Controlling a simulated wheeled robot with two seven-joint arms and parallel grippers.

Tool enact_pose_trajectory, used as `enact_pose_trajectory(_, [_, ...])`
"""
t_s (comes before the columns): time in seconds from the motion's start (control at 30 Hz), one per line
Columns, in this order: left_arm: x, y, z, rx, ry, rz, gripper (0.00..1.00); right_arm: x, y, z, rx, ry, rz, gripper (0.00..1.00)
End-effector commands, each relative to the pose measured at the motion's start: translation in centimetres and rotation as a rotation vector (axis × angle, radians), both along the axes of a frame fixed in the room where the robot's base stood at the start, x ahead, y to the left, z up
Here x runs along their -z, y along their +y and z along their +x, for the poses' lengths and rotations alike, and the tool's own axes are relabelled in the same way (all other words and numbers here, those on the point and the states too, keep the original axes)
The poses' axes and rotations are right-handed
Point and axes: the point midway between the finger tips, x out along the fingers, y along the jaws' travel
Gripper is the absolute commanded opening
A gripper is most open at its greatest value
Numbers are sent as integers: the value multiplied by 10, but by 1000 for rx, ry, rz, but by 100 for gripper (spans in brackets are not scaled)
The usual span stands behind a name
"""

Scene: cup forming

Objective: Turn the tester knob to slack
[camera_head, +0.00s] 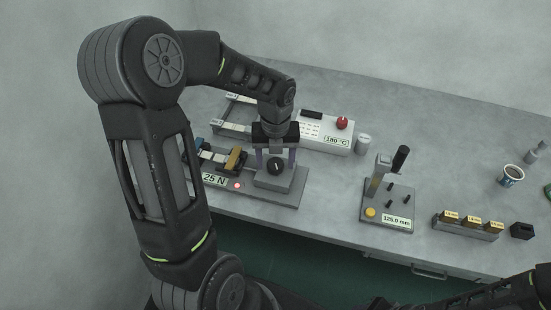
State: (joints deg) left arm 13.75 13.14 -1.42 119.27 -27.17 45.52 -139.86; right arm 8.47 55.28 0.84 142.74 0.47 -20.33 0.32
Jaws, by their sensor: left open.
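The tester (252,196) is a flat grey device near the front left of the bench. Its label (214,180) reads 25 N, and a small red light (237,185) shows beside it. The dark round knob (275,168) sits on a raised grey block at the tester's right end. My left gripper (276,160) points down over this block, with its fingers apart on either side of the knob. I cannot tell whether the fingers touch it. My right arm shows only in part at the lower right, and its gripper is not in view.
Behind the tester stands a white unit (325,137) with a red knob and a 180 °C label. To the right are a gauge stand (387,212) reading 125.0 mm, a block rack (465,229) and a cup (511,176). Bare bench lies between tester and gauge stand.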

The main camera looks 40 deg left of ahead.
Motion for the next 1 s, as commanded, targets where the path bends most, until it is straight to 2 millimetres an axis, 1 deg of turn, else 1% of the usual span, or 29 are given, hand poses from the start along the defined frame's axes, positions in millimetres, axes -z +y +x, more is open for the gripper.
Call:
enact_pose_trajectory(0.2, [0,0,0,0,0,0,62,0,0,0,0,0,0,36])
enact_pose_trajectory(0.9, [0,0,0,0,0,0,4,0,0,0,0,0,0,36])
enact_pose_trajectory(0.97, [0,0,0,0,0,0,0,0,0,0,0,0,0,36])
enact_pose_trajectory(1.0, [0,0,0,0,0,0,0,0,0,0,0,0,0,36])
